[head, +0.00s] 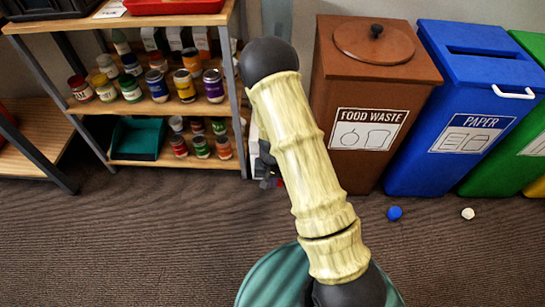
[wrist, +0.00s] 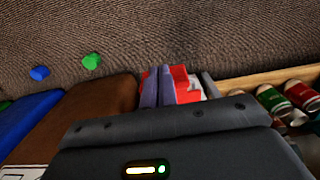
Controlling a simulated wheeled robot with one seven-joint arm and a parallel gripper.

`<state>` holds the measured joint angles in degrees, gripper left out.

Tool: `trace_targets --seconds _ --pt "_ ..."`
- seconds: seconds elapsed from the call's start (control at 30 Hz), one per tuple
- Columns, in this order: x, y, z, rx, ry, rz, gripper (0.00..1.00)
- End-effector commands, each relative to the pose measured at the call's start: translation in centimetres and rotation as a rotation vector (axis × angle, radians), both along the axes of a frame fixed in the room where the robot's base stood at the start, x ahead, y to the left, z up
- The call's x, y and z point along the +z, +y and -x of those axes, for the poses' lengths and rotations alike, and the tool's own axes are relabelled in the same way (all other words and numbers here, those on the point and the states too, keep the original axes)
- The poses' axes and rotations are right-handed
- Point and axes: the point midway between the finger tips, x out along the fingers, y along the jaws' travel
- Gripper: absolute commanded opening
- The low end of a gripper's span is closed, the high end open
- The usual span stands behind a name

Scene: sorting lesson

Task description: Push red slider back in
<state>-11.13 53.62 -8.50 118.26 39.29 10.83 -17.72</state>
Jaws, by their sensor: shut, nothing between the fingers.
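My gripper (wrist: 158,72) shows in the wrist view as two slate-grey fingers lying close together, shut and empty. A red and white thing (wrist: 182,84) is right beside the fingers in the wrist view; I take its red part for the red slider, but cannot be sure. I cannot tell whether the fingers touch it. In the head view my arm hides most of this spot; only a little of the gripper (head: 268,182) shows low between the shelf and the brown bin.
The shelf (head: 165,106) with several jars stands left, beside the gripper. The brown food waste bin (head: 350,100) and blue paper bin (head: 480,100) stand right. A blue ball (head: 395,213) and a white ball (head: 468,213) lie on the carpet. The front floor is mostly clear.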

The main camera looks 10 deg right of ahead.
Motion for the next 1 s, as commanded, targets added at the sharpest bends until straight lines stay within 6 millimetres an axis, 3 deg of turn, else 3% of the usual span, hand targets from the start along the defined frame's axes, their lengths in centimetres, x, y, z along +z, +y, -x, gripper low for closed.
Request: trace_targets --seconds 1.0 --pt "-3.4 0.0 0.0 -0.001 0.000 0.000 0.00"
